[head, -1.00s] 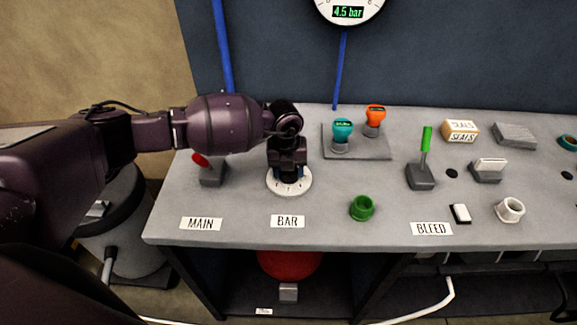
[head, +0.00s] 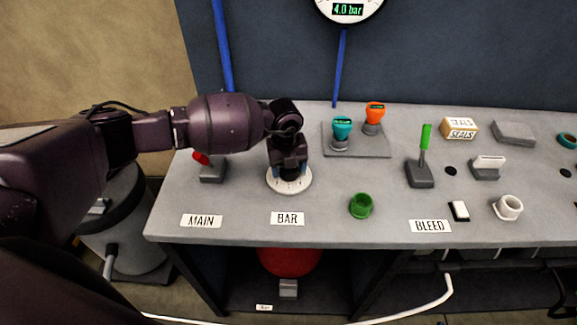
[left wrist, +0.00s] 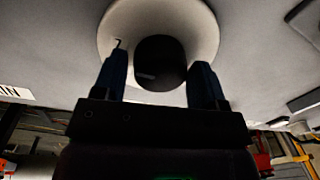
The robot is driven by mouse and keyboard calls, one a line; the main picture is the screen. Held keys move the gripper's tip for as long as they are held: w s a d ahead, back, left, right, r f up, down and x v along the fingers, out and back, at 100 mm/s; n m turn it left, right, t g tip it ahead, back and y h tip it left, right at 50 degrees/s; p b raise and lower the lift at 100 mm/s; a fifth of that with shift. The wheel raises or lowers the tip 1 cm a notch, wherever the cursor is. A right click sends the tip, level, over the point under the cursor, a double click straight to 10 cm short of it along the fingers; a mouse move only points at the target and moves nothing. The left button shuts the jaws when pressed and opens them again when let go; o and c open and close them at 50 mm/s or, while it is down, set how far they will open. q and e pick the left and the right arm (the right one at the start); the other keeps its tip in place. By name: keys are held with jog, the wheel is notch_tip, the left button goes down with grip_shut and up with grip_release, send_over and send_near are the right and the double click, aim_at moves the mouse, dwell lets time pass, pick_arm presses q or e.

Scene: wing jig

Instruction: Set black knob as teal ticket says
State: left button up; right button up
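The black knob (left wrist: 160,63) stands at the centre of a round white dial (head: 304,184) behind the BAR label. My left gripper (head: 289,174) points down over the dial and hides the knob in the head view. My right gripper is not in view.
A red-handled lever (head: 211,170) is left of the dial, and a green-handled lever (head: 422,165) is to the right.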

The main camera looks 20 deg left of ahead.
pick_arm(q)
jog(key=shift+o, duration=0.9)
jog(key=r, duration=0.6)
jog(key=r+b, duration=0.1)
jog(key=r, duration=0.2)
jog(key=shift+s+a+r, duration=0.15)
jog(key=shift+a, duration=0.1)
jog(key=shift+r, duration=0.75)
